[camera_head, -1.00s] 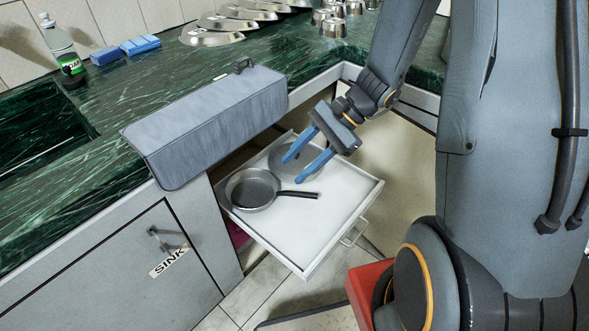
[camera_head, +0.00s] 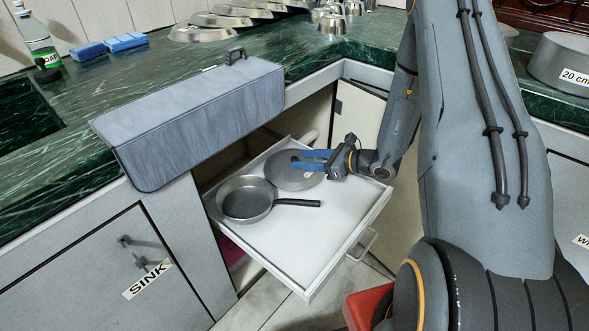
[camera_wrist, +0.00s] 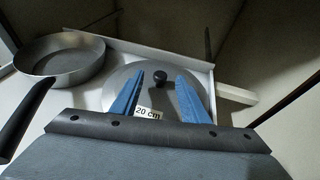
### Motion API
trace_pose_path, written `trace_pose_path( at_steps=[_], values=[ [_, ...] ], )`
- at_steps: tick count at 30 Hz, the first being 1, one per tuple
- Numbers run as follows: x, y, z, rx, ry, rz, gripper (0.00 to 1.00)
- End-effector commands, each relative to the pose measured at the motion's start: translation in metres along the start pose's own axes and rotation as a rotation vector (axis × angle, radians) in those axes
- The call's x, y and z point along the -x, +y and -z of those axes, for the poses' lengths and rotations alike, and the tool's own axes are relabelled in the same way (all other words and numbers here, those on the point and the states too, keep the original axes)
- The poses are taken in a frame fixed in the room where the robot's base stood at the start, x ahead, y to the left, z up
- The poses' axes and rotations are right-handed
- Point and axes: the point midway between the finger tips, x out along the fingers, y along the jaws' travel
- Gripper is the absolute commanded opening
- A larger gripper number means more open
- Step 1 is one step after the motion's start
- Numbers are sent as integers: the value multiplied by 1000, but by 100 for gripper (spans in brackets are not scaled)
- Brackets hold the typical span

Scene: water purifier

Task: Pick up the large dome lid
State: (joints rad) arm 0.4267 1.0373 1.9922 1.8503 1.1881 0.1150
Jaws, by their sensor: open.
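A round grey lid (camera_head: 287,180) lies in the open drawer, behind and to the right of the frying pan. In the wrist view the lid (camera_wrist: 117,84) shows a black knob (camera_wrist: 161,77) and a "20 cm" label. My gripper (camera_head: 303,160) is open, with its blue fingers over the lid. In the wrist view the fingers of the gripper (camera_wrist: 160,85) point toward the knob, one to each side of it. Nothing is held. Whether the fingers touch the lid cannot be told.
The frying pan (camera_head: 246,199) with a black handle sits beside the lid in the white drawer (camera_head: 290,245). A long grey case (camera_head: 195,120) rests on the green counter edge above the drawer. Metal bowls (camera_head: 205,33) stand at the back. The drawer's front part is clear.

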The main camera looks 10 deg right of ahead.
Motion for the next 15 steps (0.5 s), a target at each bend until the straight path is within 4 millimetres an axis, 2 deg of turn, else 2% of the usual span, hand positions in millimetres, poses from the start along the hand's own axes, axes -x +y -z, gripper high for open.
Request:
trace_pose_path(
  at_steps=[9,15],
  values=[
    [-43,-1,3,1,0,-3,41],
    [-46,-1,3,0,0,-1,41]
  ],
)
